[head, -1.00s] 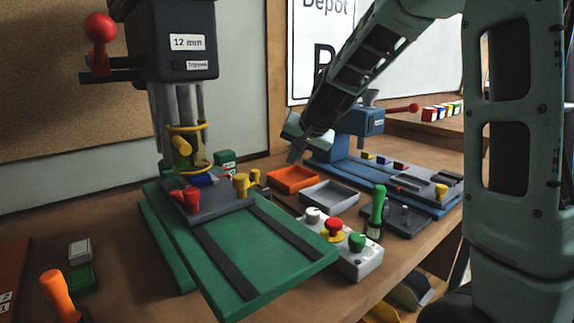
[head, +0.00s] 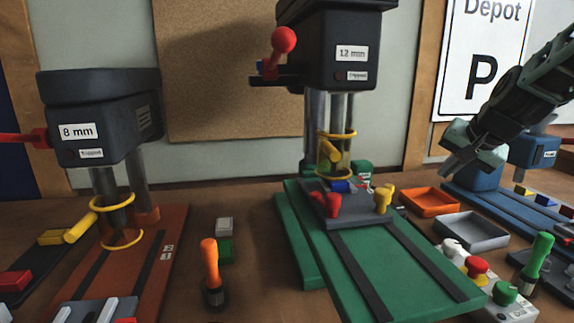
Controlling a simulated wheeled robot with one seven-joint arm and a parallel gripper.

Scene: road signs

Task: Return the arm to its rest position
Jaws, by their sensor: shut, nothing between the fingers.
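My arm reaches in from the right edge of the head view, in front of the white Depot sign. My gripper (head: 452,168) is at its lower end, pointing down and to the left. It is shut and empty, and hangs above the workbench behind the orange tray, apart from it in the picture. The fingertips are small and dark in this view. The rest of my arm is cut off by the right edge.
A green press (head: 345,45) labelled 12 mm stands in the middle, and a press (head: 100,105) labelled 8 mm at left. An orange tray (head: 430,212), a grey tray (head: 507,238) and a button box (head: 520,310) lie below my gripper. A blue machine (head: 535,150) is partly behind my arm.

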